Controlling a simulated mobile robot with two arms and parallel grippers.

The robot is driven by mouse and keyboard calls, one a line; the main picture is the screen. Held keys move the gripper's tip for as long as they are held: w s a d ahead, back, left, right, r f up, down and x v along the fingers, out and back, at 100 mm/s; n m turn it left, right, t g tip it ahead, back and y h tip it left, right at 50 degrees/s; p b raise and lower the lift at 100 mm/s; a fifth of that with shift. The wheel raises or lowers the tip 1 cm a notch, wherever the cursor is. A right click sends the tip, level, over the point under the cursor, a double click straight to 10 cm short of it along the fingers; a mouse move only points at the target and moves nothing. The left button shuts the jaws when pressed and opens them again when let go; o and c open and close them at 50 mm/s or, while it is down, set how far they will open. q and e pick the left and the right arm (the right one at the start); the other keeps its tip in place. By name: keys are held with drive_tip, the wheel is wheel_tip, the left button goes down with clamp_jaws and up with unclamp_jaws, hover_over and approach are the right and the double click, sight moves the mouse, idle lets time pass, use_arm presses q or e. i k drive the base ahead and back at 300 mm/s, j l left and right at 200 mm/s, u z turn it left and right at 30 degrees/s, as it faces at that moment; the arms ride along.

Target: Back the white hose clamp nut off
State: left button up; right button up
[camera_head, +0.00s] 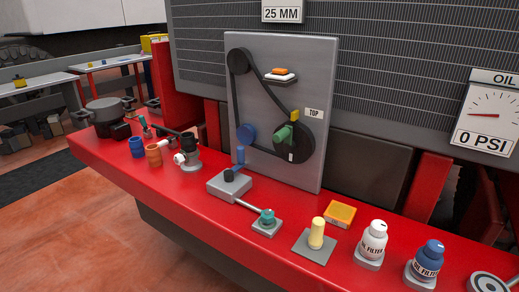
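A small white knob-like piece (179,158) sits at the left side of a short grey and black fitting (190,150) on the red bench. It looks like the white clamp nut, but it is too small to show its thread or how tight it is. Another small white piece (164,143) shows just behind the orange cylinder (153,155), to the left. I cannot tell whether it belongs to that cylinder. Neither of my grippers shows in the head view.
The red bench (330,262) carries a dark pot-like vessel (104,112), a blue cylinder (137,147), a grey block with a rod (229,186), a yellow peg (317,232) and white and blue oil filters (373,240). An upright grey belt panel (275,75) stands behind.

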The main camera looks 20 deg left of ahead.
sight(179, 159)
drive_tip(key=i+j+z, duration=0.15)
drive_tip(key=j+z, duration=0.25)
drive_tip(key=j, duration=0.3)
drive_tip(key=j+z, duration=0.4)
drive_tip(key=j, duration=0.25)
drive_tip(key=j+z, duration=0.4)
drive_tip(key=j, duration=0.35)
drive_tip(key=k+j+z, duration=0.1)
drive_tip(key=j+z, duration=0.3)
drive_tip(key=j, duration=0.3)
